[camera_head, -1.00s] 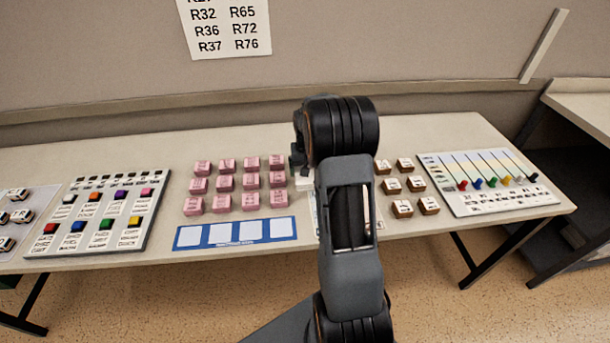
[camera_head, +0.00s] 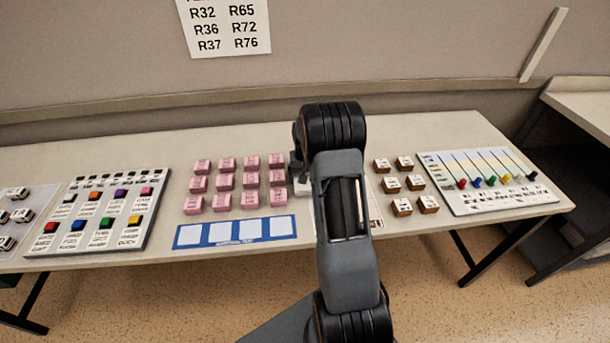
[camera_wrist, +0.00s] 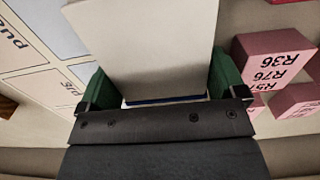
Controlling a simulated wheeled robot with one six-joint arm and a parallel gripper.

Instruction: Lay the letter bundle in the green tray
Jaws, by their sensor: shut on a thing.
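My gripper (camera_wrist: 160,92) is shut on a pale, flat block with a blue lower edge, which I take for the letter bundle (camera_wrist: 150,45). Its green finger pads press on the bundle's left and right sides in the wrist view. In the head view my arm hides most of the gripper; a small white patch by the wrist (camera_head: 303,186) may be the bundle, above or on the table, I cannot tell which.
Pink labelled blocks (camera_head: 222,183) stand left of my arm, close to the gripper in the wrist view (camera_wrist: 270,60). A blue-framed card (camera_head: 236,232) lies before them. Brown blocks (camera_head: 403,186) and a slider board (camera_head: 490,183) are at right, a button board (camera_head: 100,212) at left.

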